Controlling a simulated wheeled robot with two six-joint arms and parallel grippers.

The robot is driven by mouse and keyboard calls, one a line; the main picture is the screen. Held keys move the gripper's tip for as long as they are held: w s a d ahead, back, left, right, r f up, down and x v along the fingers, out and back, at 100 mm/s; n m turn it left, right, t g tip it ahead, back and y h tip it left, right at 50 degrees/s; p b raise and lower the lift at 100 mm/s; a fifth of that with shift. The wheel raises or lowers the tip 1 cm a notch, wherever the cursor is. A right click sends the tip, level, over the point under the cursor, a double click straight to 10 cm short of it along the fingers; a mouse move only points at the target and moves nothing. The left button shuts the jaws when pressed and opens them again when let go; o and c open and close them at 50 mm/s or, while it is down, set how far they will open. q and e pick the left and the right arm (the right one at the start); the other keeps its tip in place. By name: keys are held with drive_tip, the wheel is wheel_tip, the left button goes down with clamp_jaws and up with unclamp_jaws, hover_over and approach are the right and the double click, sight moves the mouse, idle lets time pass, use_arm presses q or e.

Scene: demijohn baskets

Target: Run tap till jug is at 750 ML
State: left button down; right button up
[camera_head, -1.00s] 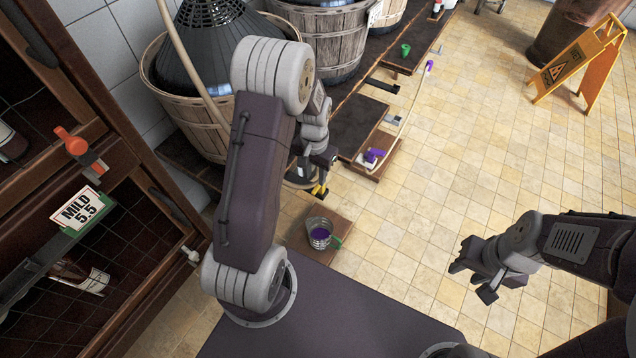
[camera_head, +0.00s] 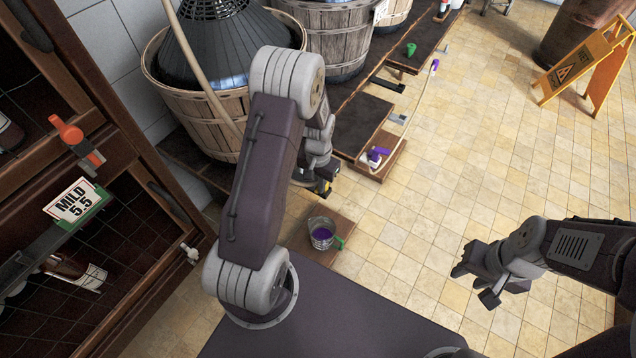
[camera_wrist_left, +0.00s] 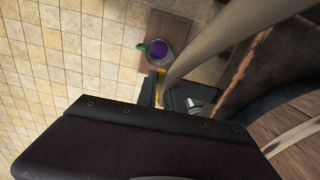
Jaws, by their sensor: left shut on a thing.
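The jug (camera_head: 322,234) is clear with a green handle and holds purple liquid. It stands upright on a brown tile or board on the floor, and also shows in the left wrist view (camera_wrist_left: 157,50). Its level marks are too small to read. My left gripper (camera_head: 325,187) is above and just behind the jug, shut on a small yellow part, seemingly the tap handle (camera_wrist_left: 161,76). The fingers and arm hide most of the tap, and no stream can be made out. My right gripper (camera_head: 474,282) is open and empty above the floor at right.
Wicker-basket demijohns (camera_head: 205,115) stand on a low dark bench (camera_head: 360,125) behind my left arm. A beige hose (camera_head: 200,75) hangs there. A wooden rack (camera_head: 150,250) is at left. A yellow floor sign (camera_head: 575,70) stands on open tiles.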

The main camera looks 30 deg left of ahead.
use_arm(q)
drive_tip(key=n+p, duration=0.1)
drive_tip(key=n, duration=0.1)
drive_tip(key=d+n+p, duration=0.1)
drive_tip(key=n+p, duration=0.1)
drive_tip(key=shift+w+d, duration=0.15)
drive_tip(key=c, duration=1.4)
unclamp_jaws()
drive_tip(key=shift+c, duration=0.2)
wheel_tip(320, 180, up, 9)
drive_tip(key=p, duration=0.3)
